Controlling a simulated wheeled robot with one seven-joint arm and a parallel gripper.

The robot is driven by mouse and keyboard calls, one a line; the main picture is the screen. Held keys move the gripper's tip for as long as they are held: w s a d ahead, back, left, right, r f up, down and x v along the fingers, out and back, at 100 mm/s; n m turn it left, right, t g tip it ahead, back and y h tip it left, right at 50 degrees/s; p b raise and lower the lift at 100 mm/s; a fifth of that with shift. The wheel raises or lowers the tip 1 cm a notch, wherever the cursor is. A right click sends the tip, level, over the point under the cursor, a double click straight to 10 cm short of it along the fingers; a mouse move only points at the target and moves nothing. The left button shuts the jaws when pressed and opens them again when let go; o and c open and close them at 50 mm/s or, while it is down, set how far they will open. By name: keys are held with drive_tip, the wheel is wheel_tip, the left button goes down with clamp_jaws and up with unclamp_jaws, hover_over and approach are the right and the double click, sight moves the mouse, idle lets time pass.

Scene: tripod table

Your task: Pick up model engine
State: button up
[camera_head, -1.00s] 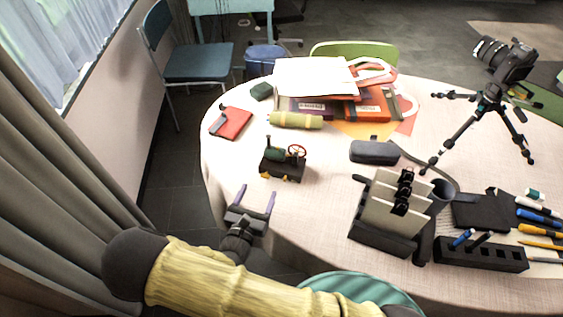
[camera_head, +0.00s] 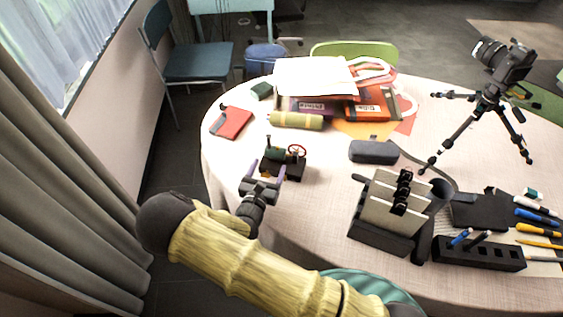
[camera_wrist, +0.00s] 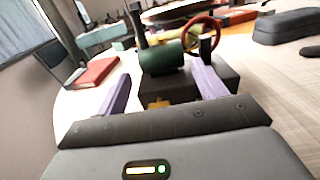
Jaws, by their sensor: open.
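The model engine (camera_head: 287,165) stands upright on the round table (camera_head: 310,215), near its left edge. It has a black base, a green boiler, a dark chimney and a red flywheel. My gripper (camera_head: 267,172) is open at the engine's near side, its purple fingers pointing toward it. In the wrist view the engine (camera_wrist: 165,60) sits ahead between the two fingers (camera_wrist: 160,90). The right finger partly covers the base. I cannot tell whether the fingers touch it.
A red notebook (camera_head: 232,122) and a yellow-green roll (camera_head: 296,120) lie behind the engine. A dark case (camera_head: 374,151) is to its right. A black holder with grey cards (camera_head: 392,208) stands at front right. A camera tripod (camera_head: 487,105) stands farther right. Table left of the engine is clear.

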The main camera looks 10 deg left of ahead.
sight(273, 157)
drive_tip(key=w, duration=0.2)
drive_tip(key=w+d, duration=0.1)
drive_tip(key=w, duration=0.1)
drive_tip(key=shift+w+f, duration=0.15)
drive_tip(key=shift+w, duration=0.2)
drive_tip(key=shift+c, duration=0.4)
clamp_jaws()
drive_tip(key=shift+a, duration=0.1)
